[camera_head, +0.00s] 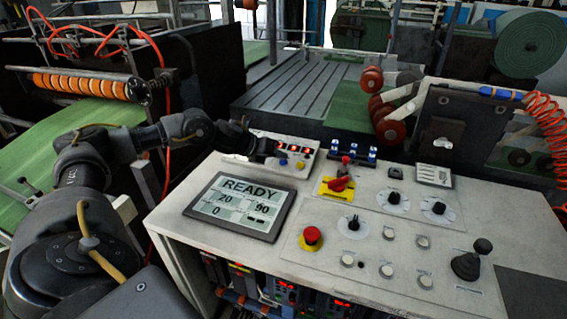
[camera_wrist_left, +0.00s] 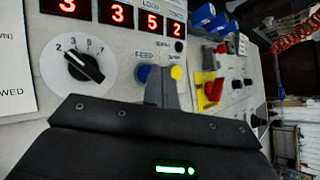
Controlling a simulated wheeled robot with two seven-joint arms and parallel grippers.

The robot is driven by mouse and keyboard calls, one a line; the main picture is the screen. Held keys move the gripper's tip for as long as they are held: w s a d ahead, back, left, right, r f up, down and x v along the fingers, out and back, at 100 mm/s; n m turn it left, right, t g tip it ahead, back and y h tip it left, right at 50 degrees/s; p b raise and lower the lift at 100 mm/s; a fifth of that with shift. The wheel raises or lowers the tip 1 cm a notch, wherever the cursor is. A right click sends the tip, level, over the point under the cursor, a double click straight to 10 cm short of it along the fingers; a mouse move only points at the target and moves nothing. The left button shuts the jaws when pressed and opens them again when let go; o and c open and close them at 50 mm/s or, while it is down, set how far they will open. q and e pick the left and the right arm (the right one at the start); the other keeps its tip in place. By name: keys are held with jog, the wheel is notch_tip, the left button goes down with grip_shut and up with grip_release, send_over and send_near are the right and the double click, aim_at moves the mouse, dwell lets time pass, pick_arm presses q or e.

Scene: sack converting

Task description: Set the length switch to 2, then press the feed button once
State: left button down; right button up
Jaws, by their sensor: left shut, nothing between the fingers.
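The length switch (camera_wrist_left: 84,66) is a black knob on a white dial in the left wrist view. Its bar slants from upper left, near the 2, to lower right. The blue feed button (camera_wrist_left: 144,74), under the FEED label, is partly hidden by my fingers. My left gripper (camera_wrist_left: 160,72) is shut and empty, its tips in front of the panel between the feed button and the yellow button (camera_wrist_left: 177,73). I cannot tell whether it touches the feed button. In the head view my left gripper (camera_head: 272,158) is beside the blue button (camera_head: 283,162). My right gripper is not in view.
Red displays (camera_wrist_left: 118,13) sit above the switch. The console screen (camera_head: 240,205) reads READY, 20, 90 and 0. A red mushroom button (camera_head: 312,236), a red switch on yellow (camera_head: 338,186), several knobs and a joystick (camera_head: 470,262) stand up from the console top.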

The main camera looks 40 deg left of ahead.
aim_at(277, 170)
pick_arm(q)
jog(key=shift+w+f+b, duration=0.15)
jog(key=shift+f+b, duration=0.3)
jog(key=shift+f, duration=0.15)
dwell(0.7)
jog(key=shift+r, duration=0.15)
dwell(0.3)
jog(key=shift+r+p, duration=0.4)
jog(key=shift+p, duration=0.1)
jog(key=shift+s+r, duration=0.2)
jog(key=shift+r, duration=0.1)
jog(key=r+p, duration=0.2)
jog(key=s+r+p, duration=0.1)
jog(key=r, duration=0.2)
jog(key=shift+d+p, duration=0.2)
jog(key=shift+p, duration=0.15)
jog(key=shift+a+f, duration=0.1)
